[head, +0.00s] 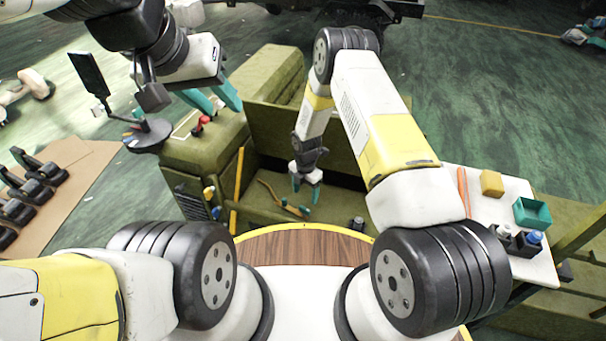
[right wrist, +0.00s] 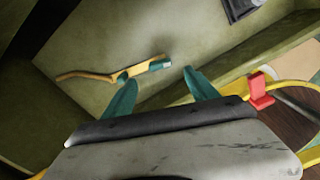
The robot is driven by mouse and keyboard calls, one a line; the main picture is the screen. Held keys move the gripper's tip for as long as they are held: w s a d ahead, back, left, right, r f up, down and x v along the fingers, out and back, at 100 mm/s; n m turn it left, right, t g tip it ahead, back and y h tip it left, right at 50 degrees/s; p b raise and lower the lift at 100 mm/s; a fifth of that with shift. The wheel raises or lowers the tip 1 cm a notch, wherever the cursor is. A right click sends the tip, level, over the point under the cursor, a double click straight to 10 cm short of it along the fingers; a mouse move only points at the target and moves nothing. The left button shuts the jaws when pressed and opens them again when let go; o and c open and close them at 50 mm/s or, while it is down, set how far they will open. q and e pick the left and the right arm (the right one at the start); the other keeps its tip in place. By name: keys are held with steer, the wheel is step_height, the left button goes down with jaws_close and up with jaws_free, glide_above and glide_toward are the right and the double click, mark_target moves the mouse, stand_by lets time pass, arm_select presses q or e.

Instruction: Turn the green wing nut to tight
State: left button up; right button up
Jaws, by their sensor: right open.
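I cannot make out a green wing nut for certain in either view. A yellow-brown curved piece with a teal end (right wrist: 158,65) lies on the olive surface in the right wrist view; it also shows in the head view (head: 282,203), and I cannot tell if the teal part is the nut. My right gripper (head: 306,180) hangs above the olive recess near this piece. In the right wrist view its teal fingers (right wrist: 160,92) are apart with nothing between them. My left gripper (head: 216,97) is open and empty above the olive box at the left.
A red part (head: 202,124) sits on the olive box (head: 195,155). In the right wrist view a red part (right wrist: 260,90) sits by a yellow strip. Olive walls bound the recess. A white side table (head: 490,210) at right holds a yellow block (head: 492,183) and a teal tray (head: 532,213).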

mark_target(305, 208)
steer(key=shift+a+f, duration=0.1)
steer(key=shift+f, duration=0.85)
step_height(305, 208, down, 7)
steer(key=shift+r, duration=0.1)
steer(key=c, duration=1.4)
steer(key=shift+o, duration=0.2)
